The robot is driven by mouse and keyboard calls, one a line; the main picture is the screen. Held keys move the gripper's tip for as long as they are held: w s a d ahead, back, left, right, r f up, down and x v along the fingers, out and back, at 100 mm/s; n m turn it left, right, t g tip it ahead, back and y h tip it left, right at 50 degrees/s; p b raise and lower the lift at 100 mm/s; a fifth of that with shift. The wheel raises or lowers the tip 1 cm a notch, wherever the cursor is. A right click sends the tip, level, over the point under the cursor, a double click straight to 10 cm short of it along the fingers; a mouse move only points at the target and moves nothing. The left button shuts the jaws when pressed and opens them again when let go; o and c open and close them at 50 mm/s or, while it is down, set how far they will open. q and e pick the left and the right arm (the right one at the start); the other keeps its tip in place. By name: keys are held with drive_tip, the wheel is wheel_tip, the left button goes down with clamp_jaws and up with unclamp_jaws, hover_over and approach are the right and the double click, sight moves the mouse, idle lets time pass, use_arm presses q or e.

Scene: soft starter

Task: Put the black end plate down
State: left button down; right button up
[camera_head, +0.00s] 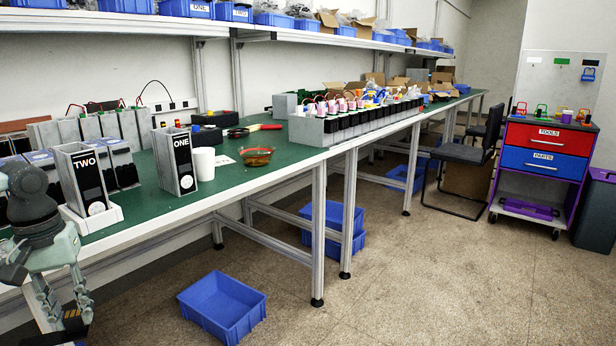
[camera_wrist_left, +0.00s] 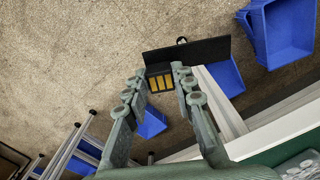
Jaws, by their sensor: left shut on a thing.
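The black end plate (camera_wrist_left: 205,52) is a flat dark piece with a small block of gold strips (camera_wrist_left: 160,83). My left gripper (camera_wrist_left: 158,78) is shut on it, and the plate sticks out past the fingertips over the floor. In the head view, my left gripper (camera_head: 64,308) hangs at the lower left, in front of the table's front edge and below its top. There, only a dark part with gold strips shows between the fingers, and the frame's bottom edge cuts off the rest. My right gripper is in neither view.
The green-topped table (camera_head: 225,178) holds box TWO (camera_head: 84,182), box ONE (camera_head: 175,160), a white cup (camera_head: 203,163), an amber bowl (camera_head: 257,156) and a row of grey modules (camera_head: 350,122). A blue bin (camera_head: 222,306) stands on the floor. Green surface is bare near the bowl.

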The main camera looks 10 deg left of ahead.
use_arm(q)
drive_tip(key=shift+s+d+f, duration=0.1)
drive_tip(key=shift+s+f, duration=0.2)
drive_tip(key=shift+f, duration=0.25)
drive_tip(key=shift+s+d+f, duration=0.15)
drive_tip(key=shift+f, duration=0.2)
drive_tip(key=shift+s+d+f, duration=0.1)
drive_tip(key=shift+f, duration=0.25)
drive_tip(key=shift+d, duration=0.1)
